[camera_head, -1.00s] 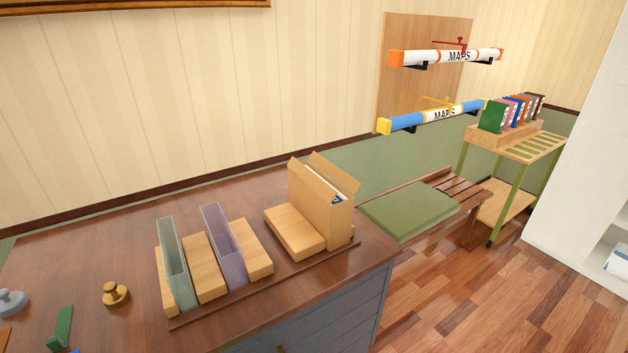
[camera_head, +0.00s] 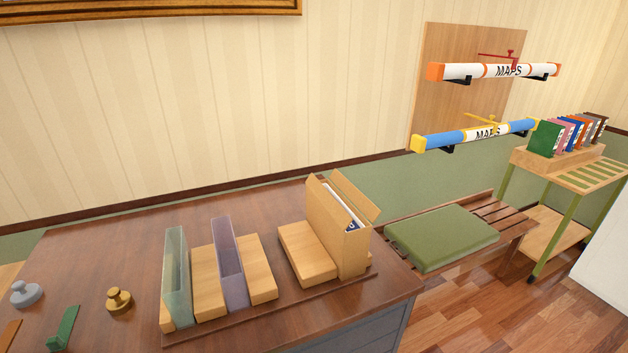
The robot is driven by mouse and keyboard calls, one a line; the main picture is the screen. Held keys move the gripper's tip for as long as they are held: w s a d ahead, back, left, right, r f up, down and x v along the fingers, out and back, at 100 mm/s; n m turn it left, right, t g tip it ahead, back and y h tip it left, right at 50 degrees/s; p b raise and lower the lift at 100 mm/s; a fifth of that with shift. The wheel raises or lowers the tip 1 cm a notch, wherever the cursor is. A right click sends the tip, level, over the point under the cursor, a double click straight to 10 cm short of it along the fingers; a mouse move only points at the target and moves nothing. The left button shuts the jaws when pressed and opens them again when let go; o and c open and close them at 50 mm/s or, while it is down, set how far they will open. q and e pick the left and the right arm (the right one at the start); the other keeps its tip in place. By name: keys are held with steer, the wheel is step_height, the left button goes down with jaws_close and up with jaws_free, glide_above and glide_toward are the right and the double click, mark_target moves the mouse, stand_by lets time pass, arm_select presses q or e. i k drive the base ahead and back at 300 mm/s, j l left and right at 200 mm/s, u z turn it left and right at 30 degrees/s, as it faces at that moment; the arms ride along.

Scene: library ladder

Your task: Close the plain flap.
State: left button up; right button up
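A tan cardboard box (camera_head: 352,252) stands at the right end of the dark wooden desk, with papers or a book showing inside it. Two plain tan flaps stand raised at its top: a left flap (camera_head: 319,190) upright along the near-left side, and a right flap (camera_head: 354,196) leaning outward to the right. I cannot tell which of them the task calls the plain flap. Neither of my grippers is in view.
Wooden blocks (camera_head: 306,254) stand left of the box, with green and purple translucent holders (camera_head: 229,262). A brass weight (camera_head: 119,300), a grey weight (camera_head: 26,293) and a green bookend (camera_head: 63,329) lie at left. A cushioned bench (camera_head: 440,238) is beyond the desk.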

mark_target(340, 217)
steer(key=i+l+u, duration=0.2)
steer(key=l+u, duration=0.2)
steer(key=i+l+u, duration=0.1)
steer(key=l+u, duration=0.7)
steer(key=l, duration=0.2)
steer(key=l+u, duration=0.4)
steer(key=k+l+u, duration=0.1)
steer(key=l+u, duration=0.25)
steer(key=l, duration=0.25)
steer(key=k+l+u, duration=0.15)
steer(key=l+u, duration=0.25)
steer(key=k+l+u, duration=0.2)
steer(key=l+u, duration=0.2)
steer(key=k+l+u, duration=0.4)
steer(key=i+l, duration=0.05)
steer(key=i, duration=0.05)
